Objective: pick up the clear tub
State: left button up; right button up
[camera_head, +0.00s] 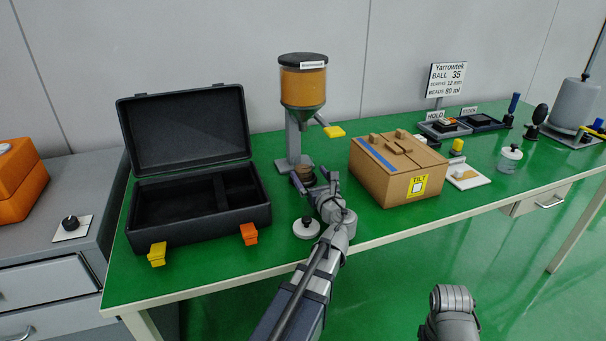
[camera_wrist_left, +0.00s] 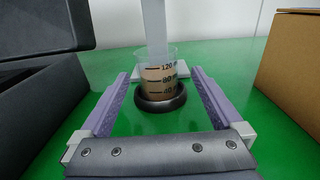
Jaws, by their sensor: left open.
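The clear tub (camera_wrist_left: 158,82) is a see-through cup with dark volume marks and brown contents. It stands upright in a black ring base (camera_wrist_left: 160,100) at the foot of the dispenser. In the head view the tub (camera_head: 306,173) is small and partly hidden by my left arm. My left gripper (camera_head: 318,184) is open and low over the green table, pointing at the tub. In the left wrist view its two purple-lined fingers (camera_wrist_left: 160,84) spread to either side, with the tub centred just beyond their tips, not gripped. My right gripper is out of view.
The dispenser (camera_head: 303,85) rises behind the tub. An open black case (camera_head: 190,240) stands left and a cardboard box (camera_head: 395,165) right. A white knobbed disc (camera_head: 306,229) lies near my left arm. A lidded clear jar (camera_head: 509,160) stands farther right.

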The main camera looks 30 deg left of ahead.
aim_at(306, 171)
pick_arm(q)
jog(key=x, duration=0.5)
jog(key=shift+a, duration=0.2)
jog(key=shift+s, duration=0.1)
jog(key=shift+c, duration=0.2)
grip_shut()
